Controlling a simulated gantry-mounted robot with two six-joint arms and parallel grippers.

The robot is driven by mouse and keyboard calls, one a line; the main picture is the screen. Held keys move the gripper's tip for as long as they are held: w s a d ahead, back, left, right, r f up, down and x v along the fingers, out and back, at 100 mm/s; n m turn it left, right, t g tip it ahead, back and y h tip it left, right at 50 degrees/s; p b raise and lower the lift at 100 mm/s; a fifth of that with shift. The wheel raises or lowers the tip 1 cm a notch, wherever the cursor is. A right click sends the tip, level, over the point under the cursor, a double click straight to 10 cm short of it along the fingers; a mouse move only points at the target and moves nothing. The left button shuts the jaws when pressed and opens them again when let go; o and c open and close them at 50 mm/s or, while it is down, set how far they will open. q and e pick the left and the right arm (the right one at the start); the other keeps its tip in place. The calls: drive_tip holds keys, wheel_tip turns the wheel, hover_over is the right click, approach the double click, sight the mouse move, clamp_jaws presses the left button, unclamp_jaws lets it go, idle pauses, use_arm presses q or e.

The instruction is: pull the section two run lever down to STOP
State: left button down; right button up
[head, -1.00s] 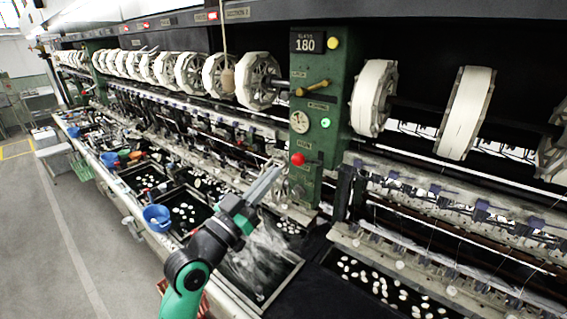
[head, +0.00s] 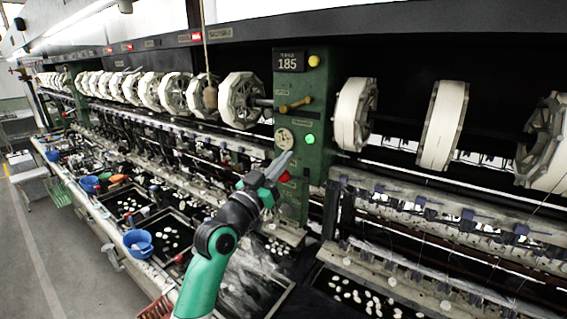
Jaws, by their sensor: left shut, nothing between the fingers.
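A green control post (head: 318,75) stands right of centre on the machine. A red-knobbed lever (head: 285,177) is low on its front, partly covered by my gripper. A brass-coloured handle (head: 296,104) lies nearly level higher up. I cannot read the small labels to tell which one is the run lever. My left gripper (head: 284,160) is shut and empty. Its fingers point up and right, with their tips just above the red knob in the picture; I cannot tell whether they touch it. My right gripper is not in view.
A wooden-handled cord (head: 210,97) hangs left. Basins and a blue bowl (head: 138,243) lie below.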

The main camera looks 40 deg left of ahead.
sight(281, 181)
use_arm(q)
drive_tip(key=shift+f+b, duration=0.55)
drive_tip(key=shift+s+f+b, duration=0.35)
drive_tip(key=shift+f+b, duration=0.3)
drive_tip(key=shift+f, duration=0.3)
drive_tip(key=shift+s+f+b, duration=0.3)
drive_tip(key=shift+f+b, duration=0.3)
drive_tip(key=shift+f, duration=0.3)
drive_tip(key=shift+d+f, duration=0.1)
